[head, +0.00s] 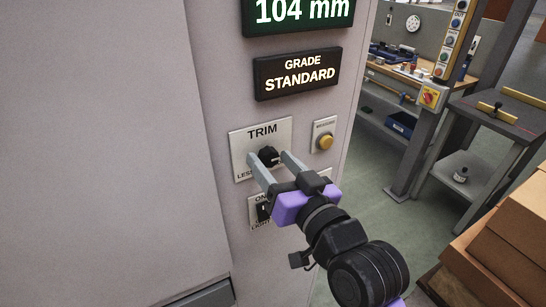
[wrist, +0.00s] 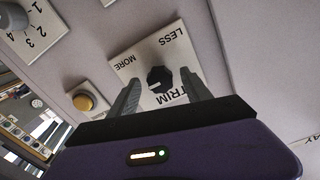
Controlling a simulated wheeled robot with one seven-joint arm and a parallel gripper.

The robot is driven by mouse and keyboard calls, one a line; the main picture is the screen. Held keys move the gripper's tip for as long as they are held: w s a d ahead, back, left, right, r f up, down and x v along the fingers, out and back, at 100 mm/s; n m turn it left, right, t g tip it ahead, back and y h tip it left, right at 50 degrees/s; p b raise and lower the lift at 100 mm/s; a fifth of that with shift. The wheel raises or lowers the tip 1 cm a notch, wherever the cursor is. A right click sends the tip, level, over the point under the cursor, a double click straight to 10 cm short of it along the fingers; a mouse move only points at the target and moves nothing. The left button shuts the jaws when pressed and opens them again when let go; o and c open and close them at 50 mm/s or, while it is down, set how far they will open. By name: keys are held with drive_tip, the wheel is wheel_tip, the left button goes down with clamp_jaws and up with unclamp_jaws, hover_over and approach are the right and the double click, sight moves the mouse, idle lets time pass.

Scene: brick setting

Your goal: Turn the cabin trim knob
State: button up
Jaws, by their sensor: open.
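The black trim knob (head: 269,156) sits on a pale plate marked TRIM (head: 250,140) on the grey cabin panel. In the wrist view the knob (wrist: 159,79) shows between the fingers, with a white pointer line and the words LESS and MORE on its plate. My gripper (head: 270,158) is open, its two grey fingers reaching toward the panel on either side of the knob. In the wrist view the gripper (wrist: 158,92) has a gap between each finger and the knob. I cannot tell how far the fingertips are from the plate.
A yellow button (head: 325,142) is right of the knob, and a light switch (head: 263,211) is below it. Displays reading 104 mm (head: 300,10) and GRADE STANDARD (head: 298,74) are above. Brown boxes (head: 500,245) stand at lower right; a workbench (head: 395,80) is behind.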

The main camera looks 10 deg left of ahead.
drive_tip(key=shift+w+a, duration=0.15)
drive_tip(key=shift+w, duration=0.05)
drive_tip(key=shift+c, duration=0.3)
clamp_jaws()
drive_tip(key=shift+n+b, duration=0.4)
